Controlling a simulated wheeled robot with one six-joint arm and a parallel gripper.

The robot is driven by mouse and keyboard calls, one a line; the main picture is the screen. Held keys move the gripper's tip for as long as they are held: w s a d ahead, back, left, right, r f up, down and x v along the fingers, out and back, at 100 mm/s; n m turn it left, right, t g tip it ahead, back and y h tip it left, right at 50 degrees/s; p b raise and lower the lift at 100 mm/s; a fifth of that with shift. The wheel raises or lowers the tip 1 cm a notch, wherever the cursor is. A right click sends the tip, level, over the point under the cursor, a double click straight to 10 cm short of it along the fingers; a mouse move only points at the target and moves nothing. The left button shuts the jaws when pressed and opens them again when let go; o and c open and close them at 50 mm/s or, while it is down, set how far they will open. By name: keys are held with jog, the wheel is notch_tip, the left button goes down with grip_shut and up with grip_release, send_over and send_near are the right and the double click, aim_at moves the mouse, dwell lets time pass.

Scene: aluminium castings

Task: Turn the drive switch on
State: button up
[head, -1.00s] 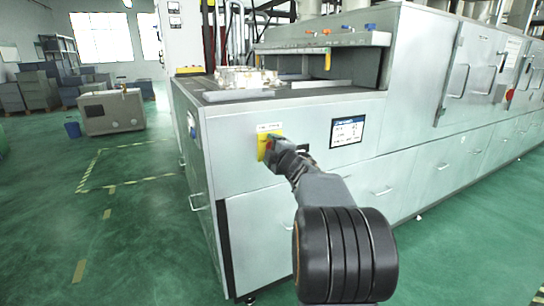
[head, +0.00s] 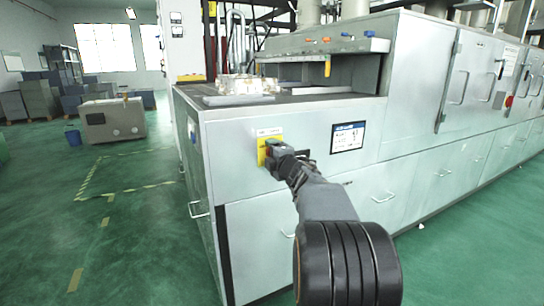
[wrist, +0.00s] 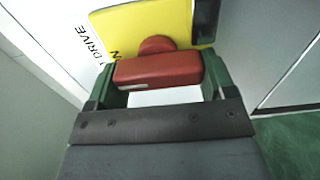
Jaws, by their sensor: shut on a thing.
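The drive switch is a red handle (wrist: 157,69) on a yellow plate (wrist: 150,22) in the wrist view, with a round red hub behind it. Part of a label reading "DRIVE" shows beside the plate. In the head view the yellow plate (head: 263,152) is on the front of the grey machine, and my gripper (head: 272,152) is at it, hiding most of the switch. In the wrist view my gripper (wrist: 158,80) has one green finger at each end of the red handle and is shut on it. The handle lies crosswise between the fingers, slightly tilted in the picture.
A display screen (head: 348,137) is on the machine's front, right of the switch. The floor left of the machine is largely clear.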

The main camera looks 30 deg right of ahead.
jog(key=o, duration=0.9)
jog(key=shift+s+a+p, duration=0.35)
jog(key=shift+s+p, duration=0.1)
jog(key=shift+s, duration=1.85)
jog(key=shift+s+a+p, duration=0.3)
jog(key=shift+s+p, duration=0.1)
jog(key=shift+s, duration=1.85)
jog(key=shift+s+a+p, duration=0.35)
jog(key=shift+s+p, duration=0.1)
jog(key=shift+s, duration=1.85)
